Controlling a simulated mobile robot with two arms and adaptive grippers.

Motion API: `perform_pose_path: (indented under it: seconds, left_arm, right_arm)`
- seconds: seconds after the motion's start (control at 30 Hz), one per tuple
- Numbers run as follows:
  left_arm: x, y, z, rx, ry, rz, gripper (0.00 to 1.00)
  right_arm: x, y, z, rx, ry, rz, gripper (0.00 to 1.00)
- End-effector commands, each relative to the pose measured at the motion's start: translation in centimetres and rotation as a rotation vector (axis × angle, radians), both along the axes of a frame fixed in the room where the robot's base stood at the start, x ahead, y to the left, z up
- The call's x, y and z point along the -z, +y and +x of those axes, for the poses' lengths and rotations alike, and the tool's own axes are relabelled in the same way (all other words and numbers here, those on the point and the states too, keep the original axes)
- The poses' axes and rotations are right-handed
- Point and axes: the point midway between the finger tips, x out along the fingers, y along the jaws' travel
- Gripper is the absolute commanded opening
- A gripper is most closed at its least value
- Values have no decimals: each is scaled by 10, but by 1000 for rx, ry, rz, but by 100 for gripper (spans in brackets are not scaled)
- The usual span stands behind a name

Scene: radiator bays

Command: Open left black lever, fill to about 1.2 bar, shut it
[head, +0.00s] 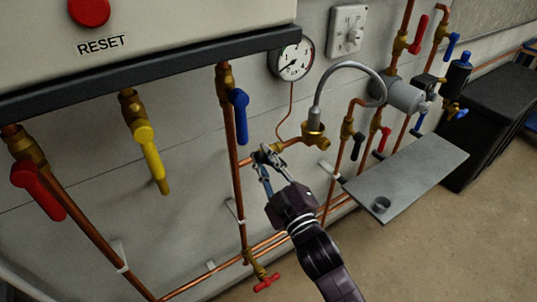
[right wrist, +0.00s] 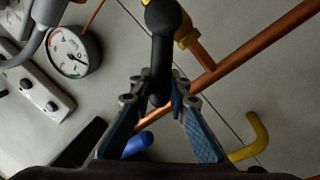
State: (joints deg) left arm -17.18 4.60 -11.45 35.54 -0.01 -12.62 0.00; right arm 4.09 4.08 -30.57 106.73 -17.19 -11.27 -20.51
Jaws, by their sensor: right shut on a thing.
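The left black lever (right wrist: 163,52) sits on a brass valve in the copper pipework and shows well in the right wrist view. My right gripper (head: 267,160) is shut on this lever, and its fingertips (right wrist: 160,98) close around the lever's free end. In the head view my fingers mostly hide the lever. The round pressure gauge (head: 291,58) hangs on the wall above and to the right; it also shows in the right wrist view (right wrist: 74,52). Its needle points to the lower left in the head view; the figures are too small to read. My left gripper is out of view.
A silver hose (head: 343,67) arches right of the held valve. Another black lever (head: 357,146) and a red lever (head: 383,139) hang beyond it. Blue (head: 240,116), yellow (head: 149,156) and red (head: 38,190) handles hang under the boiler. A grey shelf (head: 408,172) juts out at right.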

Motion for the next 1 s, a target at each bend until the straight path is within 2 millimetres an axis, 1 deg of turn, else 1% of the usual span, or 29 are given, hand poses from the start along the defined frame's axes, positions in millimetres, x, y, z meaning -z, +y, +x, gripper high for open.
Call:
perform_pose_path:
  seconds: [0.03, 0.4, 0.93, 0.97, 1.0]
  left_arm:
    - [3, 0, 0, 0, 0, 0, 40]
    - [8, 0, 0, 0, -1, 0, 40]
    - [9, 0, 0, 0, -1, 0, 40]
    - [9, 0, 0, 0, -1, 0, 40]
    - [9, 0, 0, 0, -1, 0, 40]
  right_arm:
    - [4, 1, -1, 0, -15, -25, 0]
    - [11, 7, -5, -1, -100, -140, 0]
    - [11, 8, -5, -1, -110, -154, 0]
    - [11, 8, -5, -1, -110, -154, 19]
    - [11, 7, -5, -1, -110, -154, 24]
